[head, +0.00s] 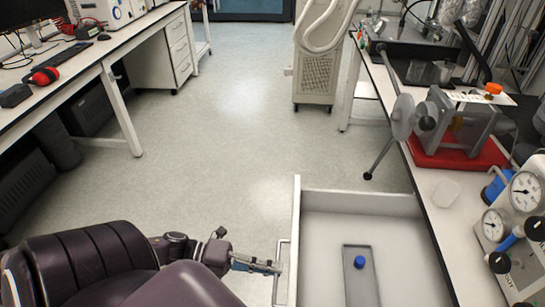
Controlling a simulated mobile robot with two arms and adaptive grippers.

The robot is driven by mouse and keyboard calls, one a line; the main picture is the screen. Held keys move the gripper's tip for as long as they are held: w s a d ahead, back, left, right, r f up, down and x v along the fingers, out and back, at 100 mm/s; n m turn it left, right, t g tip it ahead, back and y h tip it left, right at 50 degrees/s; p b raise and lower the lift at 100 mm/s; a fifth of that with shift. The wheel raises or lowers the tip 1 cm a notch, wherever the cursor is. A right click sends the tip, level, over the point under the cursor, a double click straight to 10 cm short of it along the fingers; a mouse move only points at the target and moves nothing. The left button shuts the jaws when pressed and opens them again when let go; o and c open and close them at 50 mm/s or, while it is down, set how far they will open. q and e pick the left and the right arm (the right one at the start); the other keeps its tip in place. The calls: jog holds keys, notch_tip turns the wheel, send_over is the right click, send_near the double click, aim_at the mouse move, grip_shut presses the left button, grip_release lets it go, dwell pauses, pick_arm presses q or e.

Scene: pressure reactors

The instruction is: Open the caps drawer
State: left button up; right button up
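The caps drawer (362,201) stands pulled out at the bottom right of the head view, with its white interior showing. Inside it lies a grey tray (359,285) with a blue cap (359,262) on it. The drawer's bar handle (281,255) is on its left-hand front. My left gripper (272,267) reaches in from the left, and its fingertips are close together at the handle and overlap it; they look shut on it. My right gripper is not in view.
A bench with a reactor on a red base (457,150) and pressure gauges (524,192) runs along the right, above the drawer. A desk with red ear defenders (45,76) stands at the left. The floor (220,130) between them is clear.

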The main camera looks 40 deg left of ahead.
pick_arm(q)
jog(key=o, duration=0.4)
jog(key=v, duration=1.2)
